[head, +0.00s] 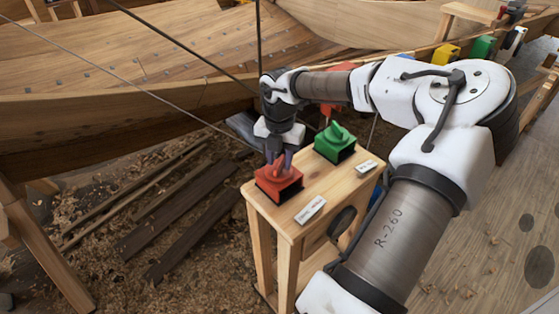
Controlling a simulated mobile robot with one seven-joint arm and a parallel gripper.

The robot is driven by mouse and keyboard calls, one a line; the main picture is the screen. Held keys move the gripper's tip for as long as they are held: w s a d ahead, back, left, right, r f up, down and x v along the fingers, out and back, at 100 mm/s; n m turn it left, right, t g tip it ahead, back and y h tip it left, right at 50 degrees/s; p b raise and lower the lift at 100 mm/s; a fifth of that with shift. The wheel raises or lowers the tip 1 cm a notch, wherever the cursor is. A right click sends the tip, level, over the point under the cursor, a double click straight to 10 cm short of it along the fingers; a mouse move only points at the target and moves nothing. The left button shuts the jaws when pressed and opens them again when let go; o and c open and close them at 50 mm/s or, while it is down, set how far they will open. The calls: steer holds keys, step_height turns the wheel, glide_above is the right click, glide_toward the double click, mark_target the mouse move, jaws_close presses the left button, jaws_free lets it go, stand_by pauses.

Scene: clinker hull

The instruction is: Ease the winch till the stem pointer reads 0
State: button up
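A wooden stand carries a red winch-like box (279,182) with a red knob on top, at its front left. A green box (335,143) with a similar knob sits behind it to the right. My gripper (280,158) points down from the arm right at the red box's knob. Its fingers are at the knob and overlap it, but I cannot tell whether they are closed on it. A white label (310,210) lies by the red box and another (366,167) by the green one; their writing is too small to read. I cannot make out the stem pointer or its reading.
The planked hull (120,110) fills the upper left, with thin lines running across it. Dark boards (180,225) lie on shavings left of the stand (286,232). Yellow (446,54) and green (483,46) things sit at the upper right. Floor at right is mostly clear.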

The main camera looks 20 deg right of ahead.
jaws_close()
steer(key=shift+n, duration=0.4)
steer(key=n+b, duration=0.1)
steer(key=n, duration=0.1)
steer(key=shift+n, duration=0.3)
steer(key=shift+n+b, duration=0.5)
steer(key=shift+n, duration=1.4)
jaws_free()
